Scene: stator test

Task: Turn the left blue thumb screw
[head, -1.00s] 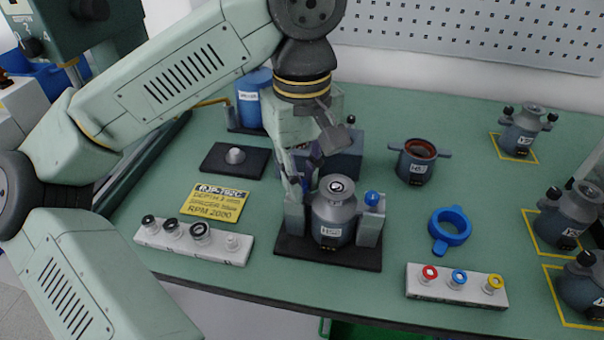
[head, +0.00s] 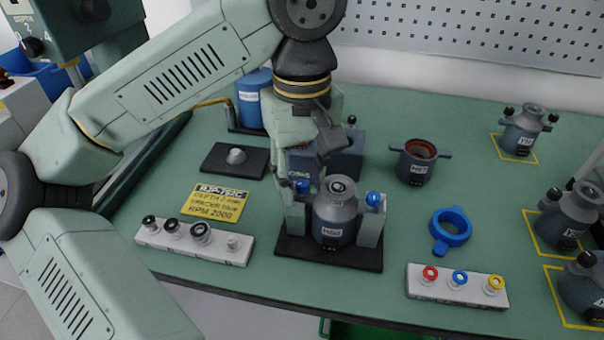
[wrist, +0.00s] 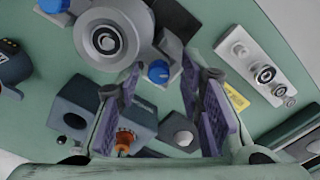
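The left blue thumb screw (head: 303,187) sits on top of the left post of a black fixture (head: 330,252) holding a grey stator housing (head: 335,212). The right blue thumb screw (head: 373,199) tops the right post. In the wrist view the left screw (wrist: 158,71) shows between the fingertips, beyond them, with the housing (wrist: 108,38) beside it. My gripper (head: 305,160) is above and behind the left screw, apart from it. In the wrist view my gripper (wrist: 168,80) is open, its purple-padded fingers wide apart with nothing held.
A dark blue-grey box (head: 340,155) stands close behind my gripper. A white rack with black-ringed parts (head: 195,240) lies left, and a rack with coloured rings (head: 457,286) lies right. A blue ring (head: 450,230) lies right of the fixture, with clear bench around it.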

